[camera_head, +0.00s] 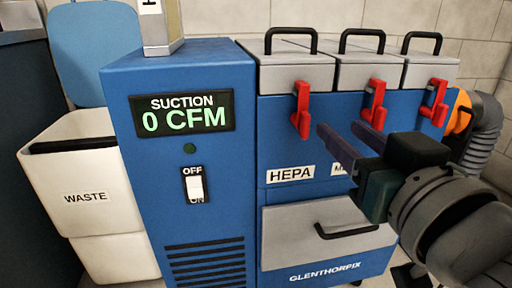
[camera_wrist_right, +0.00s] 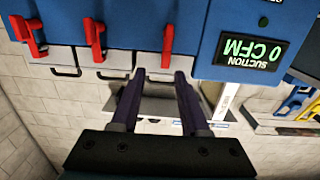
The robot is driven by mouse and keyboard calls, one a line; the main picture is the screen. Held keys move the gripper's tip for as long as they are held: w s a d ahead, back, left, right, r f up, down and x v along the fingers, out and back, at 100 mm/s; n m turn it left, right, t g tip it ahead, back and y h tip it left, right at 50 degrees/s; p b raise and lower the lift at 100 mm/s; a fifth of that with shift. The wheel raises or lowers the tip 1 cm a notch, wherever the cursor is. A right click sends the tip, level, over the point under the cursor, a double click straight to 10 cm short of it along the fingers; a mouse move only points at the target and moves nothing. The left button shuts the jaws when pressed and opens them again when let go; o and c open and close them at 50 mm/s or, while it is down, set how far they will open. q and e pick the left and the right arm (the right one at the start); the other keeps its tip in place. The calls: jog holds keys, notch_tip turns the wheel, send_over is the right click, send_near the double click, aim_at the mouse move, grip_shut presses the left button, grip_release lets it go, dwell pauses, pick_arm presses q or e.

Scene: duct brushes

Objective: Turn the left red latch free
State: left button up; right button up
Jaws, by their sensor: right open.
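The left red latch (camera_head: 301,112) sits on the front of the leftmost grey lid, spanning the lid and the blue box below. In the wrist view, which is upside down, it is the red latch nearest the suction display (camera_wrist_right: 168,45). My right gripper (camera_head: 340,128) is open and empty, its two dark purple fingers pointing toward the cabinet front, right of and slightly below that latch. In the wrist view the fingertips (camera_wrist_right: 159,77) appear just short of the latch, with no visible contact. My left gripper is out of view.
A middle red latch (camera_head: 374,98) and a right red latch (camera_head: 437,100) hold the other two lids. A blue suction unit (camera_head: 220,190) reading 0 CFM stands left. Below are a HEPA label (camera_head: 290,175) and a drawer handle (camera_head: 345,232). A white waste bin (camera_head: 85,215) stands far left.

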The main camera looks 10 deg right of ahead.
aim_at(308, 121)
jog(key=w+b, duration=0.1)
jog(key=w, duration=0.2)
jog(key=w+a+f+b, duration=0.1)
jog(key=w, duration=0.2)
jog(key=w+f+b, duration=0.1)
jog(key=w+b, duration=0.1)
jog(key=w, duration=0.1)
jog(key=shift+w+a+f, duration=0.15)
jog(key=shift+w+f, duration=0.1)
jog(key=shift+w, duration=0.15)
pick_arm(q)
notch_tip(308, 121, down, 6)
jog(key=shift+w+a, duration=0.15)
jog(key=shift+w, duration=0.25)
pick_arm(e)
jog(key=shift+w, duration=0.6)
jog(key=shift+c, duration=0.2)
grip_shut()
jog(key=shift+r, duration=0.1)
